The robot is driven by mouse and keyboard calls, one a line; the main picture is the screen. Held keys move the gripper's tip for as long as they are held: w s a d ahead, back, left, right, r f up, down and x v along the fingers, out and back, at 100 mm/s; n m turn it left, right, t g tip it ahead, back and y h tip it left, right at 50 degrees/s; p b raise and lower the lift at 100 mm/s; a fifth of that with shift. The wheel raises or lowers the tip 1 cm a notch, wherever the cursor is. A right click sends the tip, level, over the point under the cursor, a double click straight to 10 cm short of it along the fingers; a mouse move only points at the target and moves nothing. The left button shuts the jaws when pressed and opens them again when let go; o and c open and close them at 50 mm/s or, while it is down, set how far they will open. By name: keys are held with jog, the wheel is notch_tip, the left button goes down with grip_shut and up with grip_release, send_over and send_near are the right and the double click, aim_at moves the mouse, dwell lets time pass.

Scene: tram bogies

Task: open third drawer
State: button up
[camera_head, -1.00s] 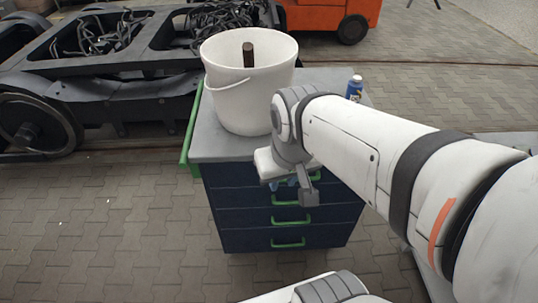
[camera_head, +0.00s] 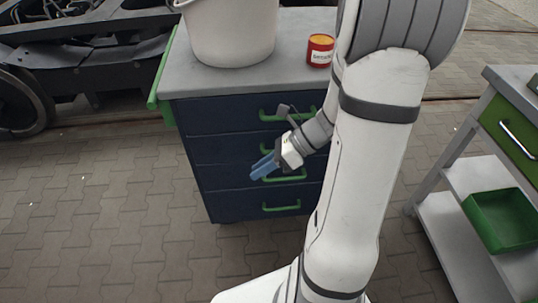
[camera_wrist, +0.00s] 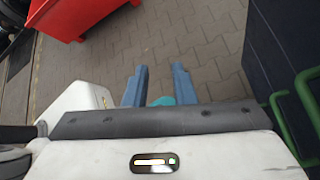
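The dark blue drawer cabinet (camera_head: 228,150) stands in the middle, with green bar handles on a stack of drawers. The third drawer's handle (camera_head: 290,178) shows just right of and below my gripper, partly covered by it. All drawers look shut. My gripper (camera_head: 258,170) is in front of the cabinet, its blue fingers pointing left and down. In the wrist view my gripper (camera_wrist: 160,85) has its two blue fingers apart with nothing held; a small teal patch shows between them. There the cabinet front (camera_wrist: 275,50) and green handles (camera_wrist: 309,95) are at the right, beside the fingers.
A white bucket (camera_head: 228,35) and a red can (camera_head: 320,50) stand on the cabinet top. A shelf cart (camera_head: 455,185) with a green bin (camera_head: 500,220) is at the right. A red container (camera_wrist: 75,18) shows in the wrist view. Paving left of the cabinet is clear.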

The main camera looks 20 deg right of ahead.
jog(key=w+d+f+m+t+y+b, duration=0.1)
jog(key=w+d+f+m+t+b, duration=0.2)
jog(key=f+m, duration=0.45)
jog(key=w+d+f+m+t+b, duration=0.2)
jog(key=d+f+m+t+b, duration=0.3)
jog(key=f, duration=0.3)
jog(key=m+t+h+b, duration=0.4)
jog(key=m+b, duration=0.1)
jog(key=m, duration=0.7)
send_near(285, 178)
jog(key=w+f, duration=0.2)
jog(key=x, duration=0.2)
jog(key=b+x, duration=0.1)
jog(key=x, duration=0.2)
jog(key=r+b+x, duration=0.1)
jog(key=x, duration=0.2)
jog(key=shift+a, duration=0.3)
jog(key=shift+c, duration=0.4)
grip_shut()
